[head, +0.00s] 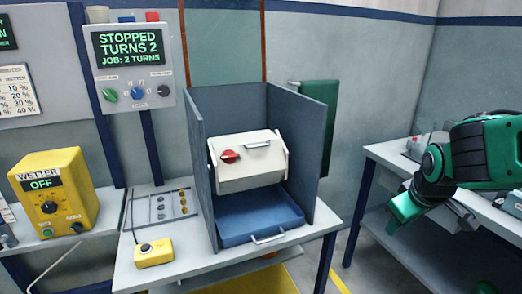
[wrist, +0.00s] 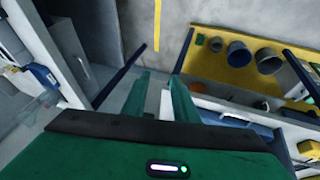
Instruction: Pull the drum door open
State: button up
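The white drum (head: 248,178) sits inside a grey-blue three-sided screen on the middle table. Its front carries a red knob (head: 230,156), and a small light handle (head: 257,145) is near its top edge. The door appears closed, though its outline is hard to make out. My gripper (head: 398,212) is far to the right of the drum, over the gap beside the right bench. In the wrist view its two green fingers (wrist: 162,82) stand apart with nothing between them. The drum is not recognisable in the wrist view.
A blue tray (head: 262,235) with a front handle lies below the drum. The grey-blue screen (head: 203,165) walls both sides. A yellow button box (head: 154,252) is at the table's front left. A panel (head: 128,65) reads "STOPPED TURNS 2". The yellow wetter (head: 58,200) reads "OFF".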

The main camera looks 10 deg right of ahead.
jog(key=w+a+r+n+t, duration=0.25)
jog(key=w+a+n, duration=0.3)
jog(key=w, duration=0.35)
jog(key=n+t+y, duration=0.6)
jog(key=n+t, duration=0.1)
jog(key=n, duration=0.6)
send_near(259, 147)
jog(key=x, duration=0.7)
jog(key=shift+w+a, duration=0.1)
jog(key=shift+w, duration=0.25)
grip_shut()
jog(key=shift+f, duration=0.1)
